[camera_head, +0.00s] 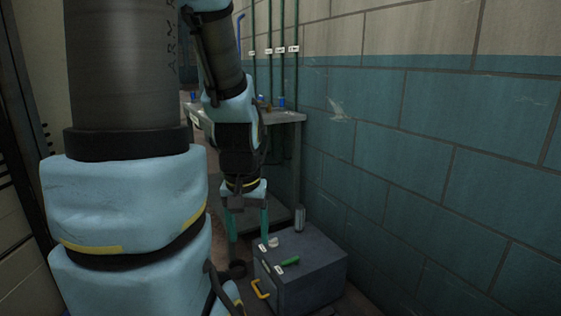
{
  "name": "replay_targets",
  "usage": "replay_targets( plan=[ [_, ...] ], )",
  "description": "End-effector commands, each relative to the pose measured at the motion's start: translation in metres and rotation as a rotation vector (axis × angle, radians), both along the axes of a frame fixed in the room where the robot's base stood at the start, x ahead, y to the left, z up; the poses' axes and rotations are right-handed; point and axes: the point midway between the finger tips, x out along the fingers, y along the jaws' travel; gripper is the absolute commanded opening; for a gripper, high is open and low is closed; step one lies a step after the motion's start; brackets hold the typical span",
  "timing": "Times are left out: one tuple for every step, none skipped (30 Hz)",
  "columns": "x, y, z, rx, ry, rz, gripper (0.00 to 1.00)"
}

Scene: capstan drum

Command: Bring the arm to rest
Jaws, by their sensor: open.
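My arm comes down from the top of the view, with its thick upper part filling the left side. My gripper (248,226) points downward near the middle of the picture. Its two teal fingers are apart, and I see nothing between them. It appears just above and to the left of a grey box (312,280) on the floor, though the exact gap in depth is hard to tell.
A grey table (285,116) with blue-topped items stands behind. A teal block wall (440,180) closes the right side.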

Motion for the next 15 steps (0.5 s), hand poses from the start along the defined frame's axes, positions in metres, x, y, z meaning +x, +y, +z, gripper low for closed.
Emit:
replay_targets(
  plan=[
    [0.0,0.0,0.031,0.0,0.0,0.0,0.69],
    [0.0,0.0,0.04,0.0,0.0,0.0,0.69],
    [0.0,0.0,0.051,0.0,0.0,0.0,0.69],
    [0.0,0.0,0.06,0.0,0.0,-0.001,0.69],
    [0.0,0.0,0.068,0.0,0.0,-0.001,0.69],
    [0.0,0.0,0.08,0.0,0.0,-0.001,0.69],
    [0.0,0.0,0.088,0.0,0.0,-0.001,0.69],
    [0.0,0.0,0.097,0.0,0.0,-0.001,0.69],
    [0.0,0.0,0.108,0.0,0.001,-0.001,0.69],
    [0.0,0.0,0.115,0.0,0.001,-0.001,0.69],
    [0.0,0.0,0.122,0.0,0.001,-0.001,0.69],
    [0.0,0.0,0.131,0.0,0.001,-0.001,0.69],
    [0.0,0.0,0.136,0.0,0.001,-0.001,0.69],
    [0.0,0.0,0.141,0.0,0.001,-0.001,0.69],
    [0.0,0.0,0.147,0.0,0.001,-0.001,0.69]
  ],
)
